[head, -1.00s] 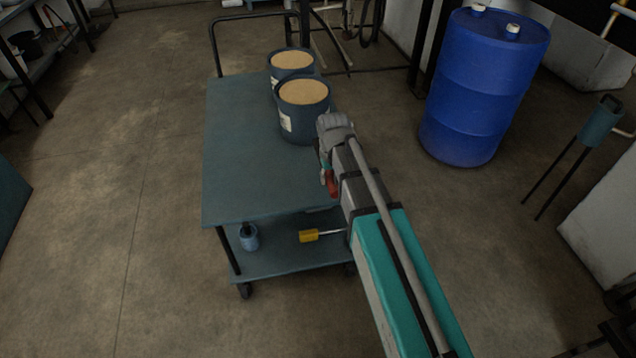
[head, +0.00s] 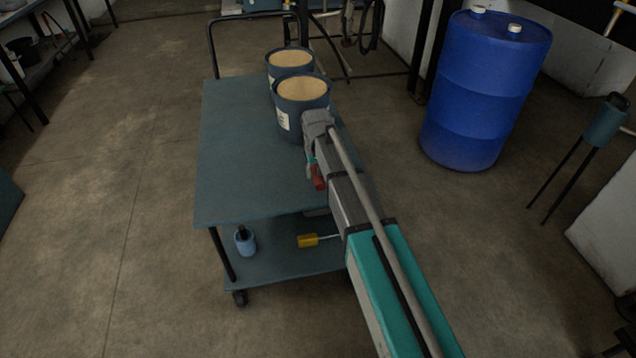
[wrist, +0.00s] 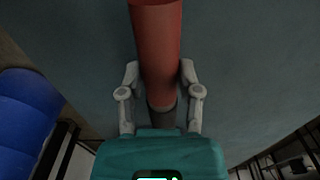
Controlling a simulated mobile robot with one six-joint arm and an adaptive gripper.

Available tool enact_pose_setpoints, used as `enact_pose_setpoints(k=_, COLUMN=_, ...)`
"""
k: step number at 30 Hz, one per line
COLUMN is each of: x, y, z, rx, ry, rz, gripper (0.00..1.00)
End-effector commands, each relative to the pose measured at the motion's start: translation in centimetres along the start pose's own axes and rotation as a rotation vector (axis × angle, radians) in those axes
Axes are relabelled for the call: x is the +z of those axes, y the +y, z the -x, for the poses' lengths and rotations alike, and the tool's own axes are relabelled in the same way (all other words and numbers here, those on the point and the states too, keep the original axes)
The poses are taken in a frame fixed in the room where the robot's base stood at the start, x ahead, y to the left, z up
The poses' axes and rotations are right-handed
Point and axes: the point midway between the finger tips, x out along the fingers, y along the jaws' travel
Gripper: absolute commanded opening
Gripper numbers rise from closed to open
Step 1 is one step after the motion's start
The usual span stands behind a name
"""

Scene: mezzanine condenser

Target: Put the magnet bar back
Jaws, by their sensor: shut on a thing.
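The magnet bar, a red cylinder with a dark grey end, shows in the wrist view (wrist: 155,45) between my two fingers. My gripper (wrist: 160,75) is shut on it near the dark end. In the head view the red bar (head: 317,178) shows beside my arm's end, over the right part of the cart's blue-grey top. My arm hides part of the cart's right side, and the fingers are too small to make out there. I cannot tell how high the bar is above the top.
Two sand-coloured filled tubs (head: 303,90) (head: 290,59) stand on the cart (head: 235,165). Its lower shelf holds a blue container (head: 246,243) and a yellow-handled tool (head: 308,240). A blue drum (head: 483,90) stands right. The left and front of the cart top are clear.

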Motion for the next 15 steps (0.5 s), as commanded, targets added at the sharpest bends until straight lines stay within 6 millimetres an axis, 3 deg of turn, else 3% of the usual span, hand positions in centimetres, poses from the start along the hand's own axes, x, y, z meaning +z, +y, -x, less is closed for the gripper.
enact_pose_setpoints(k=15, x=-0.65, y=-0.18, z=-0.93, rx=0.0, ry=0.001, rz=0.001, gripper=0.0)
